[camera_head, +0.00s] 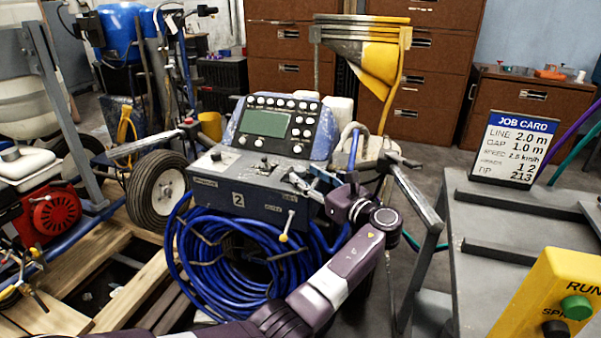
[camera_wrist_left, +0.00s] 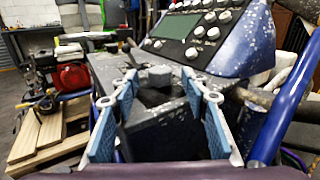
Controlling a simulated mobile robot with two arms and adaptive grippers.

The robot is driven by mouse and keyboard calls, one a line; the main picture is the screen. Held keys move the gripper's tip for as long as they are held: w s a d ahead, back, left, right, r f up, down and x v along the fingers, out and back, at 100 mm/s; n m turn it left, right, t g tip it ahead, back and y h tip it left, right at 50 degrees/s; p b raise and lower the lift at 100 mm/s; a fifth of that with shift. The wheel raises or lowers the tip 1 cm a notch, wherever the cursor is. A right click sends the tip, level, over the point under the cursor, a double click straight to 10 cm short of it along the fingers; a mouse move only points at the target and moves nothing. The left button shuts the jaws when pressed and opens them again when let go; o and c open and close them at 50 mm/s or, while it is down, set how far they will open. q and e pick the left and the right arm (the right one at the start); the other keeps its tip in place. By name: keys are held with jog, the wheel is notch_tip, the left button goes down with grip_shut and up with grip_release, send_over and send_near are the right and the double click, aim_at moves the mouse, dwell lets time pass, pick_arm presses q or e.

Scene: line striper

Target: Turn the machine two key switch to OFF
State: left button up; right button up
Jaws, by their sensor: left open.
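Machine two is a dark blue-grey control box (camera_head: 262,192) with a white "2" label, below a sloped panel with a green screen (camera_head: 265,123). Small switches (camera_head: 262,165) sit on the box's top ledge; I cannot tell which one is the key switch or how it is set. My left gripper (camera_head: 308,184) is at the box's right front corner. In the left wrist view the left gripper (camera_wrist_left: 160,92) is open, its blue-padded fingers apart. A small grey knob-like part (camera_wrist_left: 158,74) shows between the tips; whether they touch it is unclear. My right gripper is out of view.
A coiled blue hose (camera_head: 235,260) hangs under the box. A wheel (camera_head: 158,195) stands to the left. A grey bench (camera_head: 480,225) with a job card (camera_head: 518,148) and a yellow button box (camera_head: 550,300) is at the right. Metal handle bars (camera_head: 415,195) flank the machine.

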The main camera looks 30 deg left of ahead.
pick_arm(q)
jog(key=v, duration=0.8)
jog(key=shift+d, duration=0.2)
